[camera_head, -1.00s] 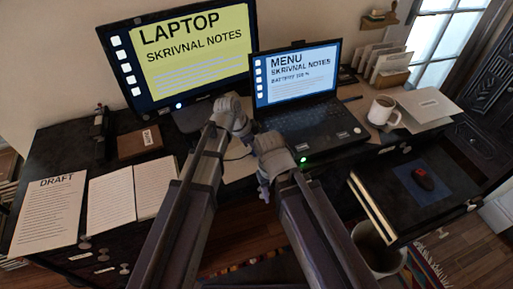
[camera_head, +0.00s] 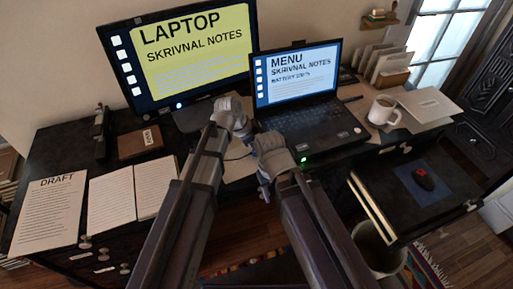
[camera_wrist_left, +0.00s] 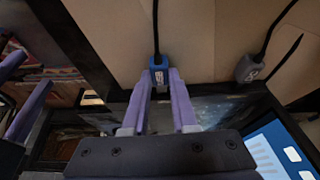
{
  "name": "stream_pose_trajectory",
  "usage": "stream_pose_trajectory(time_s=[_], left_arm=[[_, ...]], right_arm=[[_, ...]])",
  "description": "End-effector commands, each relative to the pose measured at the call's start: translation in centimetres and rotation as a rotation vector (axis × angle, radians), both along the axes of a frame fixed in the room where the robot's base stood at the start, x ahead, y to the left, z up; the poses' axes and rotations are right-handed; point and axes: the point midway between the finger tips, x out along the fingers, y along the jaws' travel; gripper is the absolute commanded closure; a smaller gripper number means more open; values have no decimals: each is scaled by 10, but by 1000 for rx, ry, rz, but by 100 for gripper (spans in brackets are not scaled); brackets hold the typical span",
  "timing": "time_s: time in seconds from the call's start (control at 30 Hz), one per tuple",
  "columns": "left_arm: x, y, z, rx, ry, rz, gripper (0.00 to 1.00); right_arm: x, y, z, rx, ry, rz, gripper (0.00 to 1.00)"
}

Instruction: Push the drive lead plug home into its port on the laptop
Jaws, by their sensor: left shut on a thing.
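A black lead runs up from the plug in the wrist view. The plug is beside a dark edge near the laptop; the port is hidden, and I cannot tell whether the plug touches it. The open laptop (camera_head: 318,125) stands right of my left wrist (camera_head: 230,112) in the head view, where the left fingers are hidden. My right gripper (camera_wrist_left: 20,90) shows at the left of the wrist view, its purple fingers apart and empty.
A grey plug (camera_wrist_left: 249,68) on another black lead lies to the right in the wrist view. A monitor (camera_head: 185,60) stands behind my left arm. A mug (camera_head: 382,110) stands right of the laptop. Papers (camera_head: 50,215) cover the desk's left.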

Motion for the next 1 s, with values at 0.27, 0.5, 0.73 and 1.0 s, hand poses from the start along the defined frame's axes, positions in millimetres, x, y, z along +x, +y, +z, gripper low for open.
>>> stream_pose_trajectory(time_s=[0.27,0.5,0.73,1.0], left_arm=[[2,-5,0,0,0,-1,100],[3,-8,0,-1,0,0,100],[1,-3,0,-1,0,1,100],[0,0,0,0,0,0,100]], right_arm=[[0,0,0,0,0,0,50],[0,0,0,0,0,0,50],[0,0,0,0,0,0,50],[0,0,0,0,0,0,50]])
